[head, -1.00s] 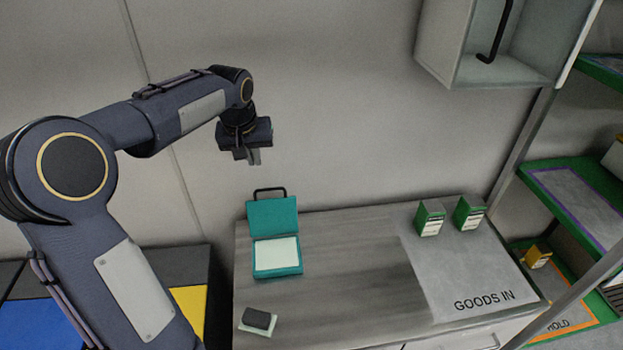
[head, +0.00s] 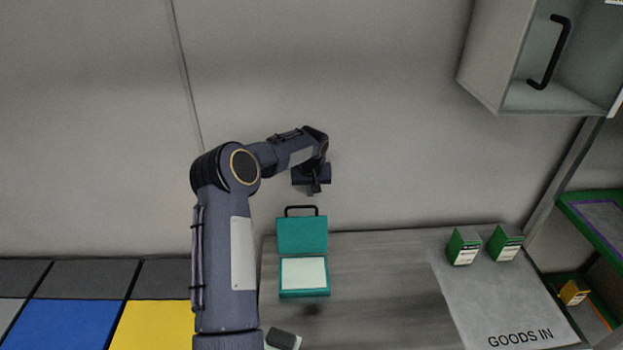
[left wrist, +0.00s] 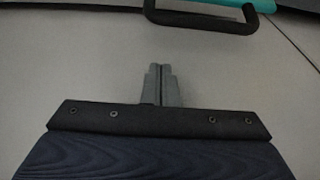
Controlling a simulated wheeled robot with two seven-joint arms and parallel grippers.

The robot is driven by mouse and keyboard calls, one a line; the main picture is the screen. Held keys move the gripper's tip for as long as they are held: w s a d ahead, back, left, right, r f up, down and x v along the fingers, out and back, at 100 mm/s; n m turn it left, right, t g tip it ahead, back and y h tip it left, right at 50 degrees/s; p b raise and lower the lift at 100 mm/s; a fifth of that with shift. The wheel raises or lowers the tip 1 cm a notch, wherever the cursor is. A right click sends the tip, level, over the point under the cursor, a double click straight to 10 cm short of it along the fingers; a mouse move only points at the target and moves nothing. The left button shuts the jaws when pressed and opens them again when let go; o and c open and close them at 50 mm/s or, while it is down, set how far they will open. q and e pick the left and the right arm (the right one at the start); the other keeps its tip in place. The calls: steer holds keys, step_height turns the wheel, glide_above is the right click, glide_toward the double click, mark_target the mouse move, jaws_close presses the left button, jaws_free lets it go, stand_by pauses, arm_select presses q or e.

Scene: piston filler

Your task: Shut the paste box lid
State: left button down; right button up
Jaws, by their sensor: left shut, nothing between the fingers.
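The teal paste box (head: 304,292) stands on the bench with its lid (head: 302,235) open and tilted up at the back. A pale, flat surface shows inside the box. A black handle (head: 301,210) sits on the lid's upper edge. The handle (left wrist: 205,18) and a strip of the teal lid (left wrist: 215,4) also show at the top of the left wrist view. My left gripper (head: 313,190) is above the lid, apart from it. Its fingers (left wrist: 161,84) are together and empty. My right gripper is not in view.
The bench (head: 380,290) is clear right of the box up to the GOODS IN area, where two green boxes (head: 464,246) stand. A dark block on a pale base (head: 283,339) lies at the front left. An open wall cabinet (head: 545,95) hangs at upper right.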

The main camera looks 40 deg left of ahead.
arm_select(q)
steer(key=s+d, duration=0.1)
steer(key=s, duration=0.1)
steer(key=s+d, duration=0.1)
steer(key=shift+d+r, duration=0.25)
steer(key=shift+d, duration=0.05)
